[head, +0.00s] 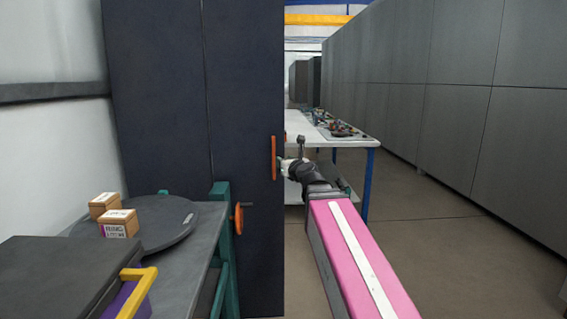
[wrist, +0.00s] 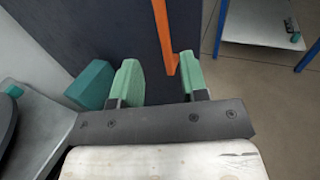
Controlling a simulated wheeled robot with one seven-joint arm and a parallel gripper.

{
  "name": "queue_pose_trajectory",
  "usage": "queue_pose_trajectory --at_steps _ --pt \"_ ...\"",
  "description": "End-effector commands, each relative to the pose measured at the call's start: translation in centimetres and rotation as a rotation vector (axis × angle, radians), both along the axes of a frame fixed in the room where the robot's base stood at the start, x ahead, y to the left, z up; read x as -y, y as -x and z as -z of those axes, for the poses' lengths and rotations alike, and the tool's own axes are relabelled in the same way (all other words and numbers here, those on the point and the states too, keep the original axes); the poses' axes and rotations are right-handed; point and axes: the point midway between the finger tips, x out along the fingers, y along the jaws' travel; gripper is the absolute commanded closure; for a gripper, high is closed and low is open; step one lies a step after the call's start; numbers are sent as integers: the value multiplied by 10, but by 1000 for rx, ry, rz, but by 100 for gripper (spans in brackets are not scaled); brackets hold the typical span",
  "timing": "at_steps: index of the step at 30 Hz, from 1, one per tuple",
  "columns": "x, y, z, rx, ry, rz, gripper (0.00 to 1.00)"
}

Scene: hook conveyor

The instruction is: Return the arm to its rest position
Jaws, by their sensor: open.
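My arm (head: 352,250), pink with a white stripe, reaches forward from the lower right in the head view. My gripper (head: 284,162) is at its far end, small and partly hidden, near the orange handle (head: 274,158) of a tall dark cabinet (head: 245,80). In the wrist view my gripper (wrist: 160,80) has two green fingertips spread apart with nothing held between them. The orange handle (wrist: 164,30) shows beyond them, its lower end close to the right fingertip. I cannot tell whether they touch.
A grey table (head: 190,255) at lower left bears a round dark plate (head: 165,230), two small boxes (head: 118,223) and a dark case. A white workbench (head: 345,138) with blue legs stands behind my gripper. Grey panels (head: 450,100) line the right. Floor (head: 440,240) between is clear.

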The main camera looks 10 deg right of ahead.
Motion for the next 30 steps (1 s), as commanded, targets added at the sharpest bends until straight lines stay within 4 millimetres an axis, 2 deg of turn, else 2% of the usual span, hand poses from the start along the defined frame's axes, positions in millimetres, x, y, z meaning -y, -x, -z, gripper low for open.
queue_pose_trajectory --at_steps 5,8,10,14,20,24,30 --pt "-1 0 5 -2 26 -5 60" --pt "-3 1 23 -8 137 -27 60" --pt "-5 2 47 -15 275 -60 60" --pt "-9 10 107 -29 622 -173 60" --pt "-5 37 210 -29 1176 -459 60" --pt "6 66 279 -1 1514 -737 60" --pt "32 120 365 94 1877 -1236 60"
